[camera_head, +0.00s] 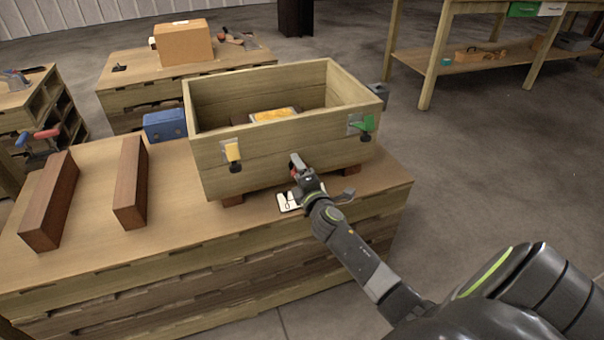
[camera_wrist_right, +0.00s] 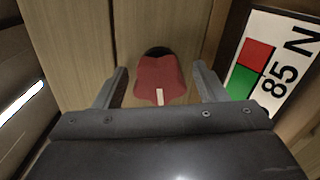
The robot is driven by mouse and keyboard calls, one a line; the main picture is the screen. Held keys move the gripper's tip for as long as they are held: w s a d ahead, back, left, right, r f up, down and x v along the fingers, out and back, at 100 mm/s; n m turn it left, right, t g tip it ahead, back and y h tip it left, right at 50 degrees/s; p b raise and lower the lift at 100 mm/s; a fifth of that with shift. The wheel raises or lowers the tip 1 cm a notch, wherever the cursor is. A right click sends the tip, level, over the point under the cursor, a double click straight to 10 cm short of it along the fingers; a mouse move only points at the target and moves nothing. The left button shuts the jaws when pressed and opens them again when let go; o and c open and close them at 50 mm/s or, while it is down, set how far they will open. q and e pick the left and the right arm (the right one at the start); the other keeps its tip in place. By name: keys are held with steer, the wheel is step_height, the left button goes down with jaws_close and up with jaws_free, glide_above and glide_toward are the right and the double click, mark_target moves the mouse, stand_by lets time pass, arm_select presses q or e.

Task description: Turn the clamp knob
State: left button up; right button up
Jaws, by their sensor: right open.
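The red clamp knob (camera_wrist_right: 158,82) has a white mark on its lower edge and sits on the wooden box's front face. It also shows in the head view (camera_head: 297,164), partly hidden by my right gripper. My right gripper (camera_head: 301,172) is open in front of the knob. In the right wrist view its two fingers (camera_wrist_right: 161,84) stand either side of the knob, with a visible gap on each side. The wooden box (camera_head: 290,159) rests on dark blocks on the workbench. My left gripper is not in view.
A white card (camera_wrist_right: 262,70) reading "85 N", with red and green patches, lies beside the knob. The box front also carries a yellow latch (camera_head: 233,151) and a green latch (camera_head: 366,123). Two brown beams (camera_head: 131,182) lie on the bench's left. The bench's left front is clear.

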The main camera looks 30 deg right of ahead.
arm_select(q)
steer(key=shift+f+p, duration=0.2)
steer(key=shift+p, duration=0.1)
arm_select(e)
steer(key=v, duration=1.7)
steer(key=shift+s, duration=0.25)
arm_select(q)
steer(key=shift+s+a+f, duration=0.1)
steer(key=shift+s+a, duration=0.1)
arm_select(e)
steer(key=shift+d, duration=0.1)
